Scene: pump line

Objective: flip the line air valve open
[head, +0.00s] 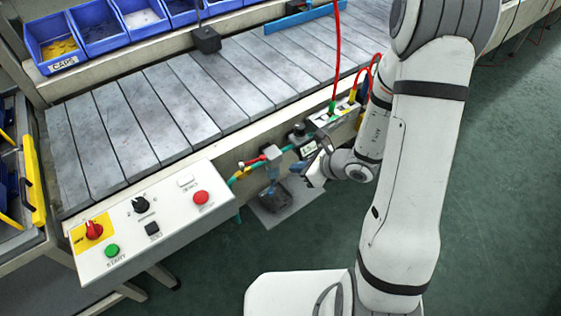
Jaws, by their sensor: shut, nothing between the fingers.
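The air line runs along the conveyor's front side as a teal pipe. A small red lever (251,160), which looks like the line air valve's handle, sits at the left of this line, just right of the control panel. It appears to lie roughly along the pipe, but it is too small to be sure of its exact angle. My gripper (312,174) is shut and empty, to the right of the lever and a little lower, apart from it. My wrist hides part of the line on the right.
A filter unit (272,160) with a hanging bowl stands between lever and gripper. A black regulator knob (299,130) is above the gripper. The control panel (150,219) juts out at left. A grey plate (290,208) lies below. Red hoses (337,50) rise beside my arm.

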